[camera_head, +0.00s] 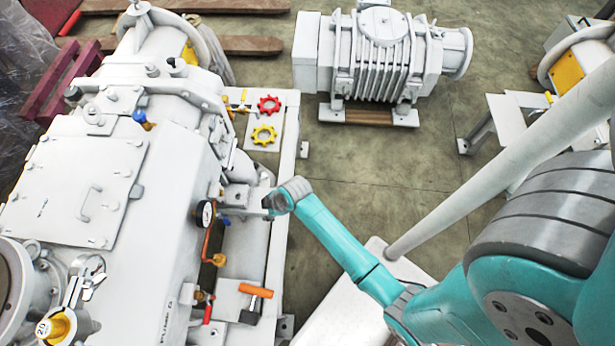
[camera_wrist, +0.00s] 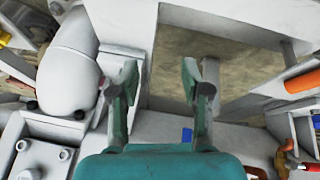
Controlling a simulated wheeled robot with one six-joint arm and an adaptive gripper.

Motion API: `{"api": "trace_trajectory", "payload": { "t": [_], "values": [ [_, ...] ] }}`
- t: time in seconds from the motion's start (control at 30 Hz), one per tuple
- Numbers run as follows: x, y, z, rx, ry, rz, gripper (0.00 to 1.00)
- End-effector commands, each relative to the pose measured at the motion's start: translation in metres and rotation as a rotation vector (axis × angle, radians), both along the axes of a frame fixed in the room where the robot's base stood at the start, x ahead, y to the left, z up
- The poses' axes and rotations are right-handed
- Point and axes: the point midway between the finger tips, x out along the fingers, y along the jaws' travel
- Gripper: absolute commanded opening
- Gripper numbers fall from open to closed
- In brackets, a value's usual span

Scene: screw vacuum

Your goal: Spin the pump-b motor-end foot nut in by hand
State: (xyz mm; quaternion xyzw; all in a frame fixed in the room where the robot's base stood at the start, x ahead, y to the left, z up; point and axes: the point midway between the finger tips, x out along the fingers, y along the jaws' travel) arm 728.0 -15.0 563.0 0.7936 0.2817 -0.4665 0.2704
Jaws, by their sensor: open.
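My gripper (camera_head: 268,203) is at the near-side edge of the large white pump (camera_head: 125,180) in the head view, above its base frame (camera_head: 277,250). In the wrist view my gripper (camera_wrist: 163,88) has its two fingers apart, with nothing visible between them. Beyond the fingers are a pale frame bar and an opening onto the floor. A rounded white housing (camera_wrist: 70,75) stands left of the fingers. No foot nut can be clearly made out in either view, and I cannot tell which machine is pump-b.
A pressure gauge (camera_head: 205,213) and piping stand close to my gripper. An orange-handled hammer (camera_head: 255,291) lies on the frame. Red (camera_head: 269,104) and yellow (camera_head: 263,135) handwheels are farther back. A second ribbed pump (camera_head: 385,60) stands across open floor (camera_head: 375,170).

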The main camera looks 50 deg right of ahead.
Motion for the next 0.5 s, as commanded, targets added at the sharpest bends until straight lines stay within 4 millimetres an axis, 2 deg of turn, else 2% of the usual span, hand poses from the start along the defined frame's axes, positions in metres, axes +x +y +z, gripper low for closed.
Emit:
{"api": "trace_trajectory", "payload": {
  "t": [0.5],
  "values": [
    [-0.068,0.007,0.006,0.01,-0.115,-0.19,0.47]
  ]
}}
